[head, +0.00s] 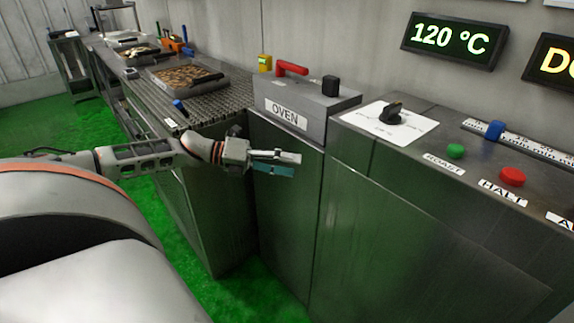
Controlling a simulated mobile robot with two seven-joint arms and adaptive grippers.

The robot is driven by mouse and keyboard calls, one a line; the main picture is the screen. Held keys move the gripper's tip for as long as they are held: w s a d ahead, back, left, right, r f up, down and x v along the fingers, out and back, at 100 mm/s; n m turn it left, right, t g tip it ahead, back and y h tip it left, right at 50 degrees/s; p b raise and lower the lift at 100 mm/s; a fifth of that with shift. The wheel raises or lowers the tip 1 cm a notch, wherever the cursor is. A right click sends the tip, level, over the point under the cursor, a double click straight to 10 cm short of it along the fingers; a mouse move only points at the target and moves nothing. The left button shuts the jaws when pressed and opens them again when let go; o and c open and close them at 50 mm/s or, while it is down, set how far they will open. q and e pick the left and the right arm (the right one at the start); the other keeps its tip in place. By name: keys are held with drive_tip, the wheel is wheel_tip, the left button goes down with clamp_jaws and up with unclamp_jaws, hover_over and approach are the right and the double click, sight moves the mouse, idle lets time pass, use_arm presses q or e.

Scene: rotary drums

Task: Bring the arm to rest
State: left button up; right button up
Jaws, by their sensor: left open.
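My left arm comes in from the left and reaches out level over the green floor. Its left gripper (287,164) is in front of the metal cabinet, below the box labelled OVEN (293,108). The two fingers are apart, with nothing seen between them. A teal part shows on the lower finger. Whether the fingers touch the cabinet front, I cannot tell. My right gripper is not in the view.
A red lever (291,68) and a black knob (330,86) top the oven box. The panel on the right has a dial (391,113), a green button (456,151) and a red button (513,176). A tray (186,76) stands on the left counter. Open green floor (178,225) lies below.

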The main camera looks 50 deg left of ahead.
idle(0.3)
use_arm(q)
drive_tip(key=s+d+f+n+t+y+p, duration=0.2)
drive_tip(key=s+d+f+n+y+p, duration=0.1)
drive_tip(key=s+d+f+n, duration=0.45)
drive_tip(key=s+d+f+n+t+y+p, duration=0.1)
drive_tip(key=s+d+f+n+y+p, duration=0.25)
drive_tip(key=f+n, duration=0.65)
drive_tip(key=s+d+f+n+g+y+p, duration=0.1)
drive_tip(key=s+d+f+n, duration=0.1)
drive_tip(key=s+d+n, duration=0.3)
drive_tip(key=s+d+f+n+g+p, duration=0.2)
drive_tip(key=s+d+n, duration=0.4)
drive_tip(key=d, duration=0.6)
drive_tip(key=shift+s+d+f+g+y, duration=0.25)
drive_tip(key=shift+s+f+g+y, duration=0.1)
drive_tip(key=shift+s+f, duration=0.5)
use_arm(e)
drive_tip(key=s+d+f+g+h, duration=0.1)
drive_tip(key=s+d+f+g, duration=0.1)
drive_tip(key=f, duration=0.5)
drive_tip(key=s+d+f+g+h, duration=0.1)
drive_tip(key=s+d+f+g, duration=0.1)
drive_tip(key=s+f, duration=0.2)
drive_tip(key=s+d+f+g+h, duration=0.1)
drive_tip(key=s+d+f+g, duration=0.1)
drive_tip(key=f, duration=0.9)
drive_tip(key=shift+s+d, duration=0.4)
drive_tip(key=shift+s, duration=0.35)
